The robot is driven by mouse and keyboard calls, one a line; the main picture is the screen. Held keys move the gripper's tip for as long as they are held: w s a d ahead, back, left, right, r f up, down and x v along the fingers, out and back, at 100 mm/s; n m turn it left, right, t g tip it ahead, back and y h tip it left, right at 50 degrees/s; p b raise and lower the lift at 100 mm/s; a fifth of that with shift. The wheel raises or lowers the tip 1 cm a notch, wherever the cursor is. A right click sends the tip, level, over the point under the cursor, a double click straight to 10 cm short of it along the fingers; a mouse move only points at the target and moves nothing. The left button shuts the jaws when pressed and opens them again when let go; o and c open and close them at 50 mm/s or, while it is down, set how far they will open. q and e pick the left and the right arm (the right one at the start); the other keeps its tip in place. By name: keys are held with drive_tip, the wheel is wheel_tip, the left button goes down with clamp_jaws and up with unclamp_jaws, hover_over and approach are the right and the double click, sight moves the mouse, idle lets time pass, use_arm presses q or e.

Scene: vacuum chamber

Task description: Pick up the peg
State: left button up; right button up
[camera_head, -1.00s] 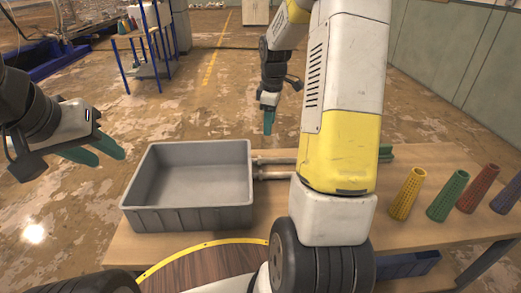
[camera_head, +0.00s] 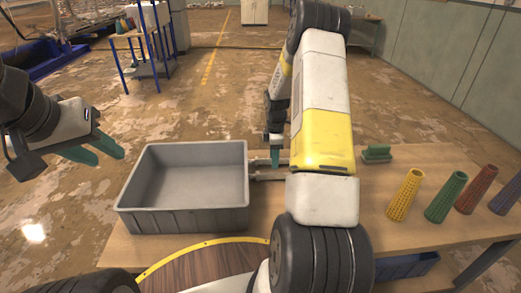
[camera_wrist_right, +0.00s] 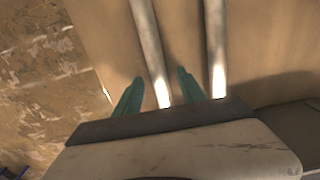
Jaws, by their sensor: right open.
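Two pale metal rods, which look like the pegs, lie side by side on the table. In the head view the near rod (camera_head: 268,175) and far rod (camera_head: 269,162) show beside the grey bin, partly hidden by my right arm. My right gripper (camera_head: 275,163) is open with green fingers pointing down at the rods. In the right wrist view its fingertips (camera_wrist_right: 158,80) sit on either side of one rod (camera_wrist_right: 149,45). The other rod (camera_wrist_right: 215,45) lies outside the fingers, to the right. Contact cannot be told. My left gripper (camera_head: 112,155) is open and empty, left of the bin.
An empty grey bin (camera_head: 187,216) stands on the wooden table (camera_head: 375,215). Yellow (camera_head: 404,195), green (camera_head: 446,196), red (camera_head: 477,189) and purple (camera_head: 508,195) cones stand at the right. A green block-like object (camera_head: 376,153) lies behind my right arm. A blue bin (camera_head: 405,266) is below the table.

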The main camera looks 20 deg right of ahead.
drive_tip(key=shift+f, duration=0.2)
clamp_jaws()
drive_tip(key=shift+r, duration=0.1)
